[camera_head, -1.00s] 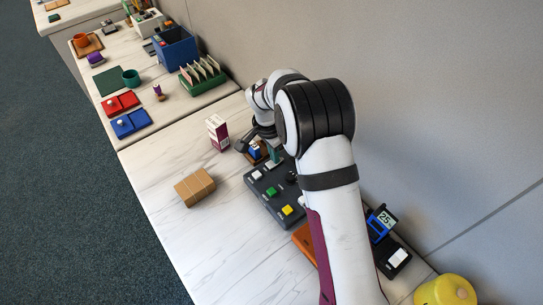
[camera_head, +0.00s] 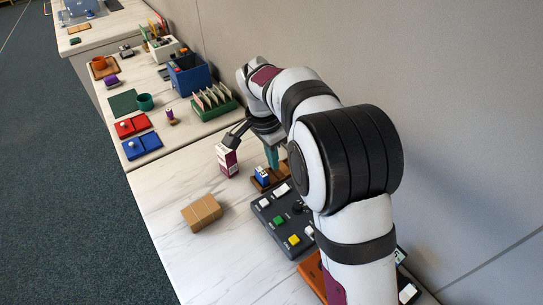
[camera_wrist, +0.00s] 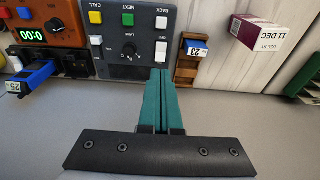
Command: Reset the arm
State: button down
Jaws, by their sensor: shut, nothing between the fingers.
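My gripper (camera_head: 271,157) has teal fingers pressed together with nothing between them. In the head view it points down over the back of the work table, near the wooden holder (camera_head: 283,176) and the button panel. In the wrist view the shut gripper (camera_wrist: 160,72) reaches up from the bottom, with its tips in front of the button panel (camera_wrist: 122,50) near the wooden holder (camera_wrist: 184,70). I cannot tell whether the tips touch anything. My arm hides part of the table's right side.
A magenta-and-white carton (camera_head: 227,160) stands left of my gripper, and a cardboard box (camera_head: 202,213) lies in front. A blue block marked 23 (camera_wrist: 200,50) sits in the wooden holder. An orange timer (camera_wrist: 45,28) is beside the panel. The table's front left is bare.

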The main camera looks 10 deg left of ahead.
jog(key=shift+s+a+r, duration=0.15)
jog(key=shift+r, duration=0.3)
